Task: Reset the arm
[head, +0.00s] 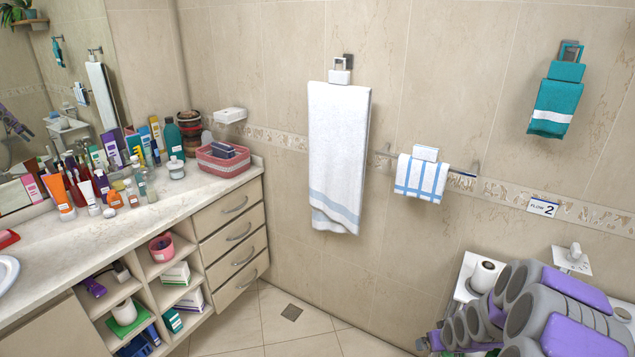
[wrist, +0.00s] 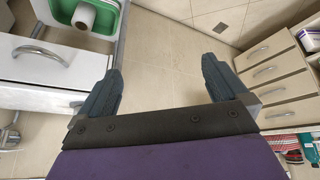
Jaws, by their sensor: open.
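My gripper (wrist: 160,80) shows in the wrist view with its two dark blue-grey fingers spread wide apart. Nothing is between the fingers; beige tiled floor (wrist: 165,50) shows through the gap. In the head view my folded purple and grey arm fills the lower right corner, and my gripper cannot be made out clearly there.
A vanity counter (head: 100,238) crowded with bottles and tubes stands at left, with drawers (head: 232,228) and open shelves below. White towel (head: 335,150), striped towel (head: 420,180) and teal towel (head: 555,105) hang on the wall. A paper roll (head: 484,275) is near my arm. Middle floor is clear.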

